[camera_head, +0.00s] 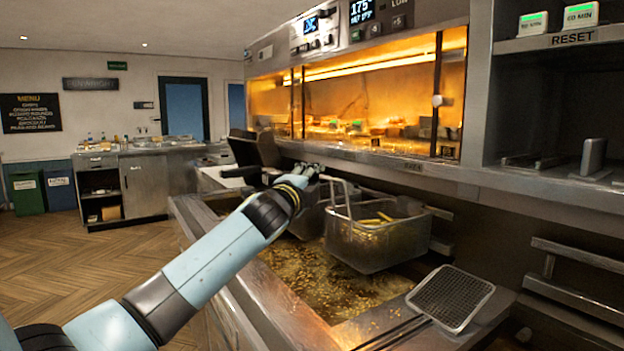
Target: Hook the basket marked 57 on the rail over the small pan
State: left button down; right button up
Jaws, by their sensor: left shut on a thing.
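My left gripper (306,172) is at the top of a wire basket's handle and is shut on it; the fingers are small and partly hidden by my wrist. This basket (362,250) holds yellow fries and is roughly upright over the bubbling oil (325,282). I cannot tell whether its bottom touches the oil or its back touches a rail. No number is legible on it. A second basket (309,220) is partly hidden behind my gripper and the held basket. The small pan cannot be told apart. My right gripper is not in view.
A mesh skimmer (450,298) lies on the steel edge at front right. Wall rails (580,256) are at the right. A lit warming cabinet (365,95) and its ledge stand above the fryer. The wooden floor (90,270) at left is open.

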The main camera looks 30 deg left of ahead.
pick_arm(q)
jog(key=shift+f, duration=0.25)
jog(key=c, duration=1)
grip_release()
jog(key=shift+f, duration=0.1)
jog(key=shift+s, duration=0.1)
